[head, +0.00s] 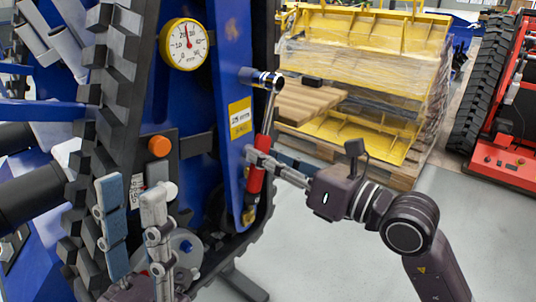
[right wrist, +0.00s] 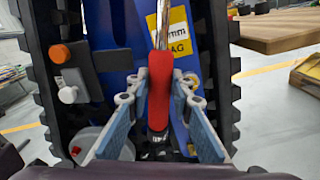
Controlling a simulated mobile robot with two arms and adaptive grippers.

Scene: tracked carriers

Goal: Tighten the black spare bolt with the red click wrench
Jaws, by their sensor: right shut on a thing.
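The red click wrench (head: 256,180) hangs nearly upright beside the blue carrier frame, red handle down and metal shaft up. Its head, with a socket pointing left, meets the frame's side near the top. The black spare bolt cannot be made out; the socket may cover it. My right gripper (head: 258,160) is shut on the red handle. In the right wrist view the fingers (right wrist: 160,92) close on both sides of the red handle (right wrist: 160,80). My left gripper (head: 130,192) is at the lower left, its two fingers apart and empty, in front of the track.
A round yellow gauge (head: 186,44), an orange button (head: 159,146) and a yellow label (head: 240,117) are on the carrier. Black track (head: 112,90) runs beside them. A wooden board (head: 308,100) and wrapped yellow parts on a pallet (head: 395,172) stand behind. Grey floor is clear at right.

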